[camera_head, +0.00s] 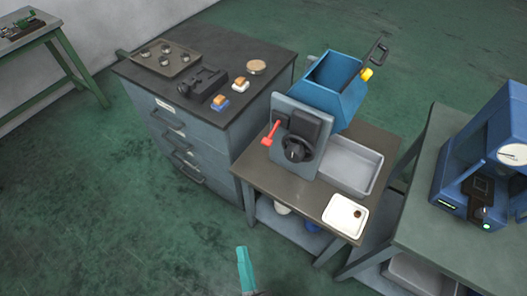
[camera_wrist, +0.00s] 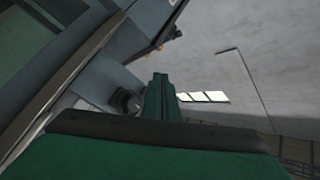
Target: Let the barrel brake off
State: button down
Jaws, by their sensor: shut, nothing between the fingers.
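A machine with a blue open-topped barrel (camera_head: 335,82) stands on a small brown-topped table. Its grey front panel (camera_head: 292,107) carries a red lever (camera_head: 270,134) on the left and a black round knob (camera_head: 296,149) below. The lever slants, its red end low and to the left. I cannot tell for sure which part is the brake. My gripper (camera_head: 243,268) is at the bottom of the head view, in front of the table and apart from the machine. Its teal fingers (camera_wrist: 160,98) are shut and empty in the wrist view, with a dark round part (camera_wrist: 125,100) beyond them.
A grey drawer cabinet (camera_head: 200,135) with a tray and small parts on top stands left of the machine. A grey tray (camera_head: 350,163) and a white dish (camera_head: 345,216) share the machine's table. A blue press (camera_head: 487,160) stands right. Floor at left is clear.

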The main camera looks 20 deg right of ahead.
jog(key=w+d+m+g+h, duration=0.2)
jog(key=w+d+m+h, duration=0.3)
jog(key=m, duration=1.2)
jog(key=w+d+m+g+h, duration=0.2)
jog(key=w+d+m+h, duration=0.3)
jog(key=w+m+h, duration=0.8)
jog(key=w+m, duration=0.5)
jog(key=shift+f+h, duration=0.15)
jog(key=shift+h, duration=0.15)
send_near(273, 132)
jog(key=shift+w+d, duration=1.1)
jog(key=shift+w, duration=0.15)
jog(key=shift+a+r, duration=0.1)
jog(key=shift+r, duration=0.15)
